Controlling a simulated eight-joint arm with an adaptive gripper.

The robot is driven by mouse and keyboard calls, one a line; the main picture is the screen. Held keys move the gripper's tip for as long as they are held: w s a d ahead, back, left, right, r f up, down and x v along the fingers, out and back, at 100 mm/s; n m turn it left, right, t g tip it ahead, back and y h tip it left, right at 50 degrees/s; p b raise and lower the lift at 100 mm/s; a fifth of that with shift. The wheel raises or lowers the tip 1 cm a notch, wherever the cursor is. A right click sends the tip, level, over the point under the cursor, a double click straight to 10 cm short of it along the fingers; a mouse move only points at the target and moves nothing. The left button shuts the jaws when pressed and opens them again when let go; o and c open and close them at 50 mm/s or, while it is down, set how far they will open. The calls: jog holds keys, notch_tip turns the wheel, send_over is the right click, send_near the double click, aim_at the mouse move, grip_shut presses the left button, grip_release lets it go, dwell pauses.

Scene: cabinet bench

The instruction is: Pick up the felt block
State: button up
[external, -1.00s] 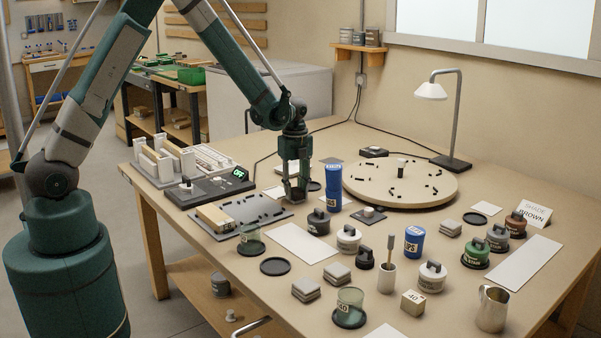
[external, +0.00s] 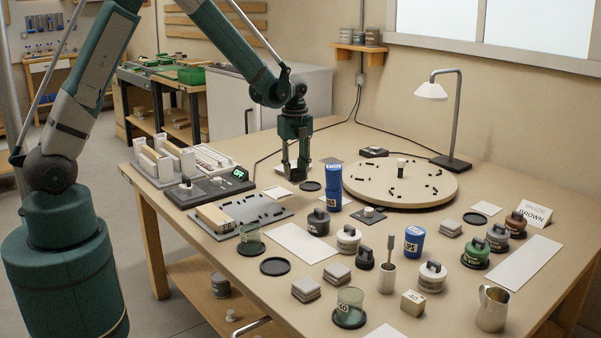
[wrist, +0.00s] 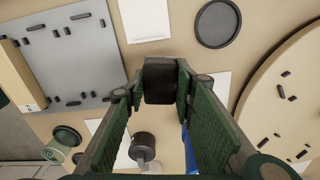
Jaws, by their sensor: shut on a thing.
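My gripper (external: 293,174) is above the bench, left of the blue cans. In the wrist view, my gripper (wrist: 160,88) is shut on a dark block (wrist: 160,78), which sits between the fingertips and looks like the felt block. The fingers hide its sides. In the external view the block is mostly hidden by the fingers and too small to make out clearly. White cards and the bench top show below it.
A blue can stack (external: 333,190) stands just right of my gripper. A black dish (external: 310,186) and a round board (external: 385,198) with small dark pieces lie nearby. A grey plate (external: 262,209) is at left. A dark lidded jar (external: 318,224) stands in front.

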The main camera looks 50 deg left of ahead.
jog(key=shift+r, duration=1.4)
